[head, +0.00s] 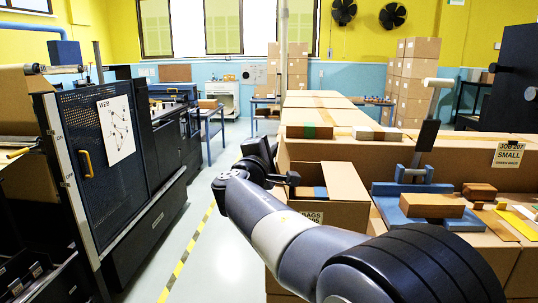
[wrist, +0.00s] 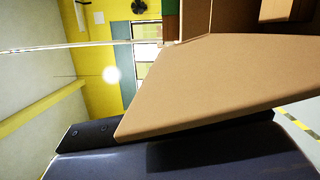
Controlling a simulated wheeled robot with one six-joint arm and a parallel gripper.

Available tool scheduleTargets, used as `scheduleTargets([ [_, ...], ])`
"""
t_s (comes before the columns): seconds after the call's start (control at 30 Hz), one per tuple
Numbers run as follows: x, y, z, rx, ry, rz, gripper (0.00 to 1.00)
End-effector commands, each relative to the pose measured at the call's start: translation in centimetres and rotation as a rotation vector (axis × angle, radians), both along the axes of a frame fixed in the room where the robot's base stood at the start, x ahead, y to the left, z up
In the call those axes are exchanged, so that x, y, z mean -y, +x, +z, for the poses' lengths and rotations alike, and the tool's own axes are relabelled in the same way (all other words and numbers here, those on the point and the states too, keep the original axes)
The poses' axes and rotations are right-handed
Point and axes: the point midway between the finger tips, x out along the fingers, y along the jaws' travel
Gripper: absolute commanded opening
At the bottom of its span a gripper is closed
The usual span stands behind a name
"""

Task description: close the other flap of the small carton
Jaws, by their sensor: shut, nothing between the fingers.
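The small carton (head: 335,214), with a label reading "BAGS", stands in front of the long row of cartons in the head view. Its top is partly open, and blue and brown contents (head: 308,192) show inside. In the wrist view a large cardboard panel (wrist: 215,85), which looks like a flap, fills the middle, close to my gripper's dark body. My gripper (head: 289,181) is shut and empty at the carton's left rim. Whether it touches the carton is unclear.
A blue fixture (head: 412,189) with an upright lever and a brown block stands right of the carton. A larger carton with a "SMALL" sign (head: 508,155) is behind it. A dark machine (head: 115,160) lines the left, with clear floor (head: 200,235) between.

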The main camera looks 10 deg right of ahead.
Motion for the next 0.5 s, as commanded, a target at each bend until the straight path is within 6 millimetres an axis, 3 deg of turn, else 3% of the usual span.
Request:
scheduleTargets([
  [0.5,3.5,-1.2,0.8,0.134,0.399,-0.001,0.0],
])
